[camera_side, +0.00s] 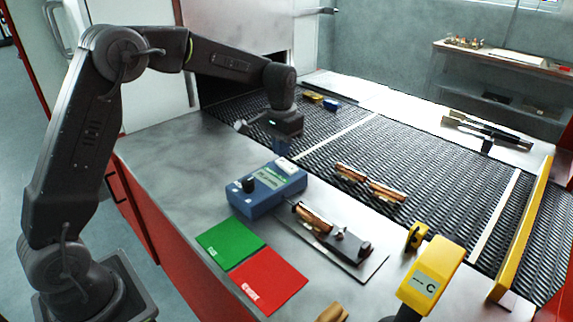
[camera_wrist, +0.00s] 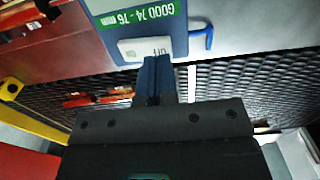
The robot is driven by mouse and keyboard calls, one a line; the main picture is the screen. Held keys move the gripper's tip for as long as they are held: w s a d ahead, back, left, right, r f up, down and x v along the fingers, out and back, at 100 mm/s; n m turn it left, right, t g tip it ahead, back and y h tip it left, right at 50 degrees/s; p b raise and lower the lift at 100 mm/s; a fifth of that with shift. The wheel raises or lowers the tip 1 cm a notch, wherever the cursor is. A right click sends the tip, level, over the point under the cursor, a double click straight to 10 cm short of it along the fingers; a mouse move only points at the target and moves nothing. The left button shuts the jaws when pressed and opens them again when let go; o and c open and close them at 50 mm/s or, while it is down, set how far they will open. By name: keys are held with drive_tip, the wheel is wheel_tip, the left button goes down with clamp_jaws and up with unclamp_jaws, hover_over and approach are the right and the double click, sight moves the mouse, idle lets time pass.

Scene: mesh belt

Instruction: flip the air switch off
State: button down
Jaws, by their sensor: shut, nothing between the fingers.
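A blue box (camera_side: 266,190) with a dark knob and a small display stands on the metal counter. A white switch (camera_side: 287,164) is at its far end. In the wrist view the switch (camera_wrist: 145,49) shows lettering that looks like OFF, upside down, beside a green label (camera_wrist: 138,20) reading GOOD 74-76 mm. My gripper (camera_side: 282,149) points down just beyond the switch end of the box. Its blue fingers (camera_wrist: 157,62) are shut and empty. Their tips overlap the switch's edge in the wrist view; I cannot tell whether they touch it.
A green pad (camera_side: 229,243) and a red pad (camera_side: 268,281) lie in front of the box. A fixture with a copper-coloured part (camera_side: 315,218) is at its right. Copper-coloured parts (camera_side: 370,183) lie on the dark mesh belt (camera_side: 440,180). A yellow post marked C (camera_side: 431,275) stands front right.

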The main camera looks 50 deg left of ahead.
sight(282, 161)
drive_tip(key=shift+f, duration=1.1)
idle(0.4)
drive_tip(key=shift+r, duration=3.55)
drive_tip(key=s+d+r+t, duration=0.2)
drive_tip(key=s+r, duration=0.4)
drive_tip(key=s, duration=0.1)
drive_tip(key=s+d+f+t, duration=0.1)
drive_tip(key=s, duration=1)
drive_tip(key=s+d+t, duration=0.2)
drive_tip(key=s, duration=0.9)
drive_tip(key=shift+d+f+t, duration=0.3)
drive_tip(key=shift+f, duration=0.05)
